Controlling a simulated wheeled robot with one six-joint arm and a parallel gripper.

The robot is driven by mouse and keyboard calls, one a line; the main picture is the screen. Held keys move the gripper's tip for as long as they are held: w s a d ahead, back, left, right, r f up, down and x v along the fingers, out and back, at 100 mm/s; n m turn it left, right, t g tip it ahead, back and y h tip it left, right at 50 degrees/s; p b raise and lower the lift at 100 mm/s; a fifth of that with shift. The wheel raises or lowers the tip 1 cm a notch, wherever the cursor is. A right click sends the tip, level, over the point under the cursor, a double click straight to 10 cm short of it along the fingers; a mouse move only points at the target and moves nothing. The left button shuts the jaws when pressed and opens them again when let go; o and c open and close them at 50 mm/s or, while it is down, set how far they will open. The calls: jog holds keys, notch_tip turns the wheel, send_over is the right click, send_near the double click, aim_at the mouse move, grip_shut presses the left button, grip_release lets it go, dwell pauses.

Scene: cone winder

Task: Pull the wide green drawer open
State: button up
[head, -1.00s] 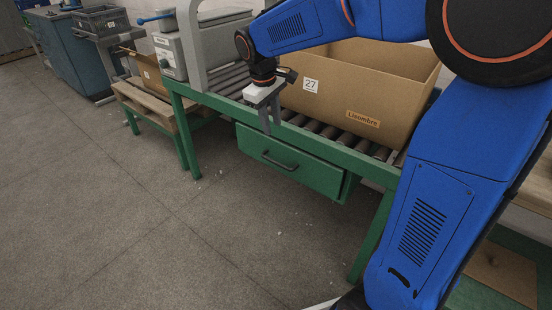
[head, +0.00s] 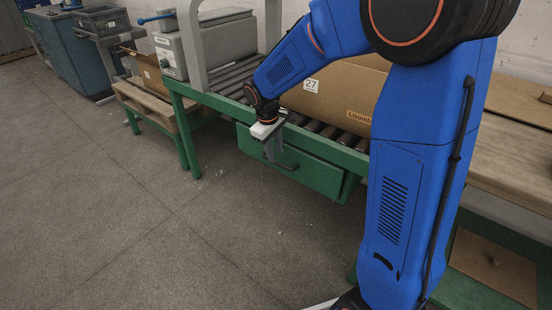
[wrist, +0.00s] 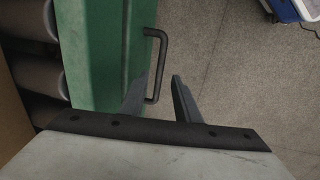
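The wide green drawer (head: 318,174) hangs under the green roller table and appears shut. Its dark bar handle (head: 290,166) is on the front, partly covered by my gripper in the head view. My gripper (head: 270,154) points down just in front of the drawer, at the left part of the handle. In the wrist view the two fingers (wrist: 162,80) are apart with nothing gripped. The handle (wrist: 159,65) shows there beyond and between them, standing off the green front. I cannot tell whether a finger touches it.
A cardboard box (head: 342,92) stands on the table's rollers above the drawer. The green table edge (head: 225,108) runs close behind my gripper. A wooden pallet (head: 150,108) with a small box is at the left. The grey floor before the drawer is clear.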

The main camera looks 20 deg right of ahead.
aim_at(276, 164)
jog(key=shift+w+d+f, duration=0.1)
jog(key=shift+d+f, duration=0.05)
jog(key=shift+f, duration=0.85)
jog(key=shift+w+d+f, duration=0.1)
jog(key=shift+d+f, duration=0.05)
jog(key=shift+f, duration=0.85)
grip_shut()
